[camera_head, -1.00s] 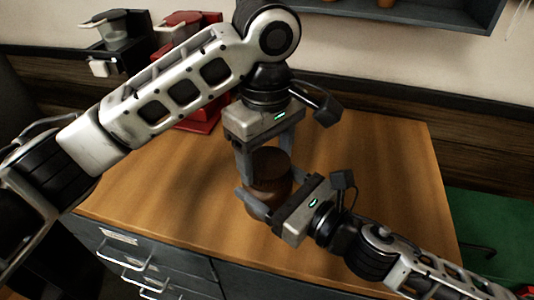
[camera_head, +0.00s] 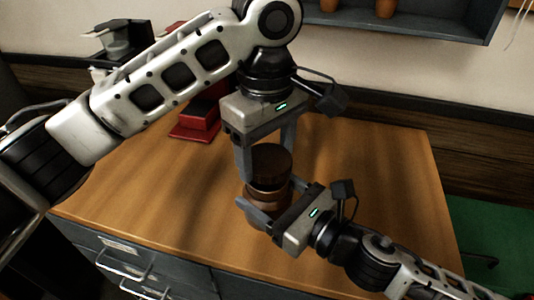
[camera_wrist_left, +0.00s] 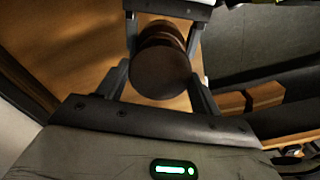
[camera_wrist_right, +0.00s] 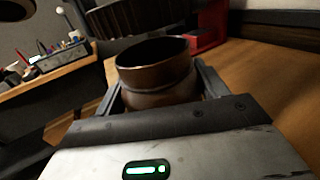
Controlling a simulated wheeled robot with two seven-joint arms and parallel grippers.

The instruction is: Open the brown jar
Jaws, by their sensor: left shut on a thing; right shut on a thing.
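The brown jar's body (camera_head: 270,203) is at the front middle of the wooden table. My right gripper (camera_head: 268,212) is shut around it from the right. The dark brown lid (camera_head: 271,161) is just above the body, between the fingers of my left gripper (camera_head: 266,172), which is shut on it from above. In the right wrist view the jar body (camera_wrist_right: 155,75) shows its open, dark mouth, with the lid (camera_wrist_right: 140,14) apart above it. In the left wrist view the round lid top (camera_wrist_left: 160,72) covers much of the body.
A red machine (camera_head: 197,124) and a black machine (camera_head: 122,38) stand at the back left, partly behind my left arm. A wall shelf (camera_head: 440,18) holds small brown pots (camera_head: 385,8). Grey drawers (camera_head: 150,265) are below the table's front edge. The table's right side is clear.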

